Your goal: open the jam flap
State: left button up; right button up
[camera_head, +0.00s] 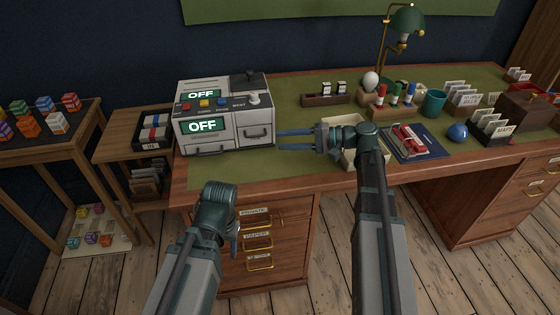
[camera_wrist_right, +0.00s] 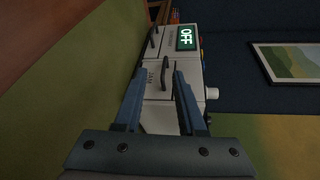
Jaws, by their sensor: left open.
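The white and grey machine (camera_head: 222,112) stands on the left of the desk with two displays reading OFF. Its right front panel, with a dark bar handle (camera_head: 257,133), looks like the jam flap and appears closed; I cannot read its label surely. My right gripper (camera_head: 279,140) is open, its fingers pointing left at this panel. In the right wrist view, a dark handle (camera_wrist_right: 163,73) shows between the spread fingers of my right gripper (camera_wrist_right: 160,74); I cannot tell that either finger touches it. My left gripper (camera_head: 235,238) hangs low before the desk, mostly hidden by its own wrist.
A cream tray (camera_head: 379,162) lies behind my right wrist. A blue mat (camera_head: 425,152) with a red device is to its right. A side table with a dark box (camera_head: 153,130) stands left of the desk. Green desktop before the machine is clear.

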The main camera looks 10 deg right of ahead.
aim_at(256, 136)
jog(key=d, duration=0.2)
jog(key=d+t, duration=0.1)
jog(key=shift+s+d+f+m+y+b, duration=0.1)
jog(key=shift+d+f+m+y+b, duration=0.05)
jog(key=shift+d+m+y+b, duration=0.2)
jog(key=shift+d+r, duration=0.2)
pick_arm(q)
jog(key=f, duration=0.1)
jog(key=d+f, duration=0.1)
jog(key=f+b, duration=0.1)
jog(key=shift+s+d, duration=0.2)
jog(key=shift+s, duration=0.2)
pick_arm(e)
jog(key=x, duration=1.4)
jog(key=shift+d, duration=0.1)
jog(key=shift+c, duration=0.2)
grip_shut()
pick_arm(q)
jog(key=shift+f, duration=0.15)
pick_arm(e)
jog(key=shift+s+f, duration=0.1)
